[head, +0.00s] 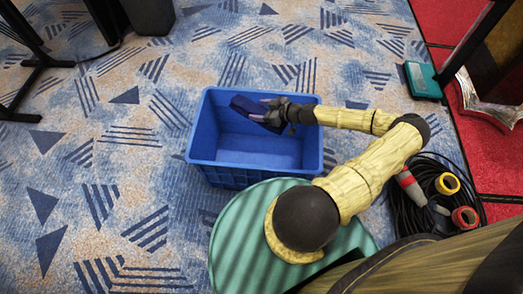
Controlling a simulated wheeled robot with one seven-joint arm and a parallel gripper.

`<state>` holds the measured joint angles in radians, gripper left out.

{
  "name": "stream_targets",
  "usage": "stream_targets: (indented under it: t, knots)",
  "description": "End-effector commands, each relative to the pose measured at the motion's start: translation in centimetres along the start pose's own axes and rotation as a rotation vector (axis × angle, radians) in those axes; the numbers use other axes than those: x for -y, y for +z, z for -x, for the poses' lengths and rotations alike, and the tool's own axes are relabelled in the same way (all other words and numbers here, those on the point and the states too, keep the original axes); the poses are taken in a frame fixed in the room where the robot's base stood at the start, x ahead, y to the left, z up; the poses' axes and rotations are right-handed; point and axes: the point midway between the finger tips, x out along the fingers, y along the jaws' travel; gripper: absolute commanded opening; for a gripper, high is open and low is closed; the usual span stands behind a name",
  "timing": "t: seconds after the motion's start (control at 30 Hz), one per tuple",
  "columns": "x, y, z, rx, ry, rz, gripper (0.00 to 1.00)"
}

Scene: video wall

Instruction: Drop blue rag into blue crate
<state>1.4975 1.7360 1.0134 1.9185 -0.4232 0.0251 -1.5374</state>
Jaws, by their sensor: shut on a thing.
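The blue crate (212,176) stands open on the patterned carpet in the middle of the head view. My gripper (270,112) reaches in from the right and is over the crate's far right part. It is shut on the blue rag (246,108), a dark blue folded piece that sticks out to the left of the fingers. The rag is above the crate's opening; its exact height over the floor of the crate is hard to tell. The visible inside of the crate is empty. My arm covers part of the crate's right rim.
A round green ribbed object (235,215) is in front of the crate. A black cable coil (428,205) with red and yellow connectors lies at the right. A teal box (422,80) is near the red carpet's edge. Dark stand legs (38,75) are at upper left.

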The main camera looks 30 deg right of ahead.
Motion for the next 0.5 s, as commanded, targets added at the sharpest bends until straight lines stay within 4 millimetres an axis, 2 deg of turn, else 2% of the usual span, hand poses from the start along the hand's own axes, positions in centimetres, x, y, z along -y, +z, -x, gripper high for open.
stream_targets:
  t: [0.1, 0.13, 0.23, 0.27, 0.5]
  knots:
    - [0.00, -0.06, 0.02, 0.000, 0.000, 0.000, 0.27]
    - [0.00, -0.06, 0.02, 0.000, 0.000, 0.000, 0.66]
    - [0.01, -0.06, 0.02, 0.000, 0.000, 0.000, 0.86]
    - [0.01, -0.06, 0.02, 0.000, 0.000, 0.000, 0.90]
    - [0.01, -0.04, 0.02, 0.000, 0.000, 0.000, 0.90]
